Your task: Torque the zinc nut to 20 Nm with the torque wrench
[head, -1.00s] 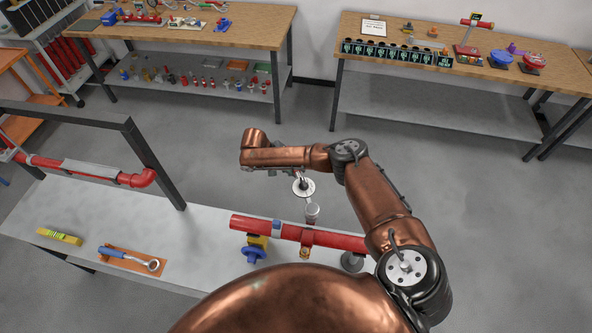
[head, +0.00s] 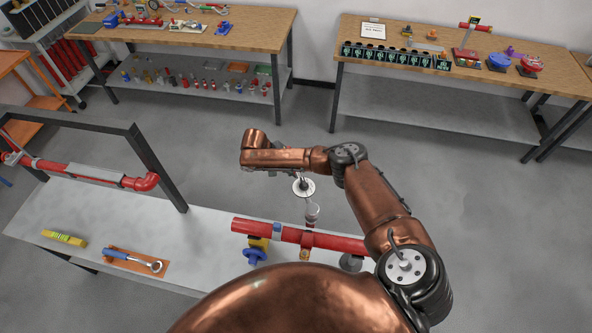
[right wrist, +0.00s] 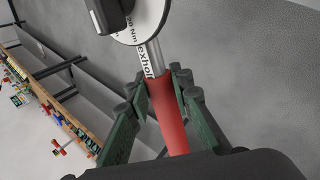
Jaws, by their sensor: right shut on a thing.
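My right gripper (right wrist: 160,98) is shut on the red handle (right wrist: 168,115) of the torque wrench. The wrench's white round dial (right wrist: 140,18), with "Nm" lettering, and its bright shaft lie beyond the fingertips. In the head view the dial (head: 304,187) hangs below my right forearm, just above a small pale cup-shaped part (head: 312,213). That part is over the red pipe (head: 335,243); I cannot tell whether it belongs to the wrench or the pipe. A brass fitting (head: 304,254) is under the pipe's branch. I cannot make out the zinc nut. My left gripper is out of view.
The pipe has a blue-wheeled valve (head: 254,256) and lies along the front bench (head: 195,235). A black frame (head: 158,170) rises behind. Two stocked benches stand further back.

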